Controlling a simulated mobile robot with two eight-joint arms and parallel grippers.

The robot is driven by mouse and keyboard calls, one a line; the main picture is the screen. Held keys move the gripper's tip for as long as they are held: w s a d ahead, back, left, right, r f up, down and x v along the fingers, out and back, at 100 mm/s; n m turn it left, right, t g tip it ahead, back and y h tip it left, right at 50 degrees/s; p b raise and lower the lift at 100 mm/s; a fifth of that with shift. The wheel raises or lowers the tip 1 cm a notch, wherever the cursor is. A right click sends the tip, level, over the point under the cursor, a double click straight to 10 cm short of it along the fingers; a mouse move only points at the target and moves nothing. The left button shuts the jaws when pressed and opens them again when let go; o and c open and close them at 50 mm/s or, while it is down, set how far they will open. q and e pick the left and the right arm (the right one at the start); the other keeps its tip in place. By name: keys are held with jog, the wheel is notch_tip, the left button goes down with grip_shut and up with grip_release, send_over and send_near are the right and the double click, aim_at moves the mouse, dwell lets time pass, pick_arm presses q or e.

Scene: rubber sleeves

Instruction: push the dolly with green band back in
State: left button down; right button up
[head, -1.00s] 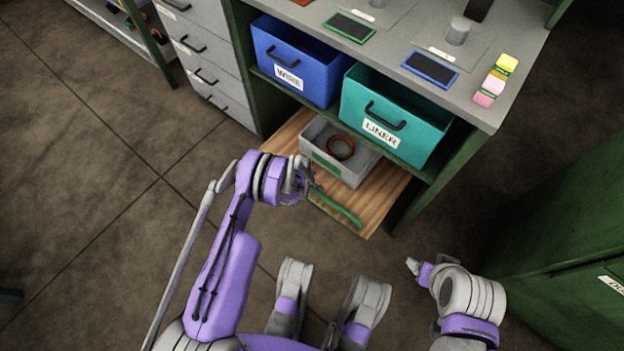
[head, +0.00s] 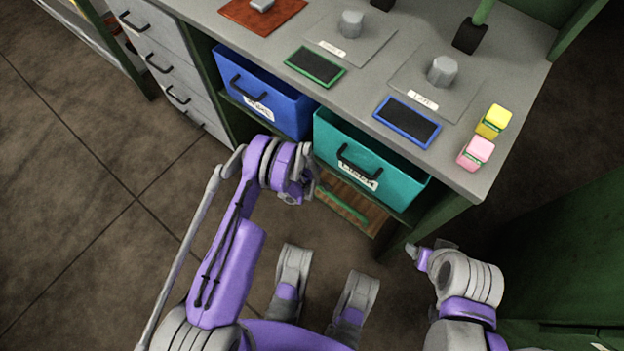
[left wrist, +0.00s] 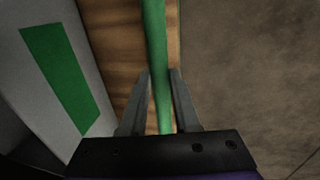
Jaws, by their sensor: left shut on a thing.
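The dolly is a low wooden board (head: 378,214) with a green bar (head: 343,205) along its front edge. Most of it is under the shelf, with the front strip showing. In the left wrist view the green bar (left wrist: 155,40) runs between my left gripper's fingers, beside the wood (left wrist: 112,35). A grey bin (left wrist: 88,40) with a green band (left wrist: 60,80) stands on the board; in the head view it is hidden under the shelf. My left gripper (head: 312,188) is shut on the green bar. My right gripper (head: 412,251) is off to the right, empty, its opening unclear.
A blue bin (head: 285,105) and a teal bin (head: 400,185) sit on the shelf above the dolly. The grey worktop (head: 470,165) overhangs them. A grey drawer unit (head: 165,50) stands at the left and a green cabinet (head: 575,230) at the right. Floor in front is clear.

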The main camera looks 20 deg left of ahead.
pick_arm(q)
jog(key=shift+w, duration=0.25)
jog(key=c, duration=0.7)
grip_release()
jog(key=shift+d, duration=0.1)
jog(key=shift+o, duration=0.2)
jog(key=shift+s, duration=0.1)
